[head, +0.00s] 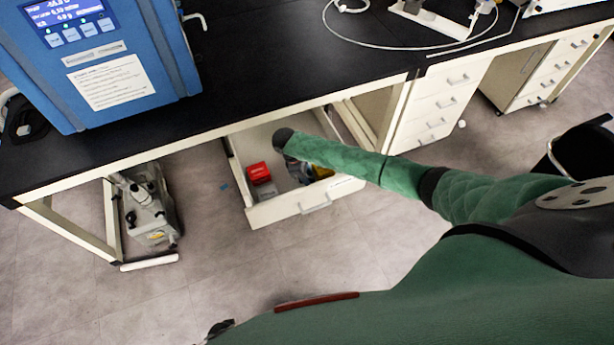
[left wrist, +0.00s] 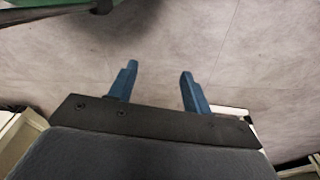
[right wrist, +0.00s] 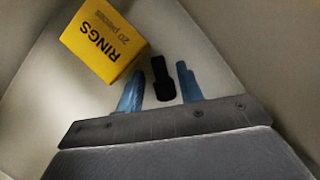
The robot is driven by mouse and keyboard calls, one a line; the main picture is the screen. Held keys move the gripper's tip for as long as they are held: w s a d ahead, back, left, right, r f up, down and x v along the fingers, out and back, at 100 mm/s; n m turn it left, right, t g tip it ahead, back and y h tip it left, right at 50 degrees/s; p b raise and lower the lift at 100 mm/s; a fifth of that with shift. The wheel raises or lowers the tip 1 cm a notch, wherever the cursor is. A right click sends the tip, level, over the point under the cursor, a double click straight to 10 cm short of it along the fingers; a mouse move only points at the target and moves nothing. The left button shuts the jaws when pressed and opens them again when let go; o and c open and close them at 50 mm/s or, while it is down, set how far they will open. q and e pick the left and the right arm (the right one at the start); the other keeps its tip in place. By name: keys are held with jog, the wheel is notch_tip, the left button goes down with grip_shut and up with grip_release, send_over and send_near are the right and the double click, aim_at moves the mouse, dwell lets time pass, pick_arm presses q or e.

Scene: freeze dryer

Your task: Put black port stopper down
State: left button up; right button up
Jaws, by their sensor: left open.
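The black port stopper (right wrist: 161,80) shows in the right wrist view between the two blue fingers of my right gripper (right wrist: 159,72). A gap shows between the stopper and the left finger; on the right it is very close to the finger. The right gripper looks open around it, low inside the open drawer (head: 262,213). Whether the stopper rests on the drawer floor is hard to tell. In the head view my right forearm hides most of that gripper and the stopper. My left gripper (left wrist: 157,85) is open and empty above the grey floor.
A yellow RINGS box (right wrist: 103,42) lies beside the stopper in the drawer. A red item (head: 259,173) lies at the drawer's left. The black bench top (head: 262,60) overhangs the drawer, with the blue freeze dryer (head: 150,40) at left. A pump (head: 148,208) stands below.

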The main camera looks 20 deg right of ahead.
jog(key=shift+w+a+r, duration=0.1)
jog(key=shift+a+r, duration=0.05)
jog(key=shift+r, duration=0.3)
pick_arm(q)
notch_tip(320, 180, up, 9)
jog(key=w+d+b, duration=0.1)
jog(key=d+b, duration=0.1)
jog(key=b, duration=0.1)
jog(key=shift+w+g+b, duration=0.3)
jog(key=shift+w+b, duration=0.05)
pick_arm(e)
jog(key=v, duration=1.1)
jog(key=shift+r, duration=0.2)
pick_arm(q)
jog(key=shift+d+f, duration=0.1)
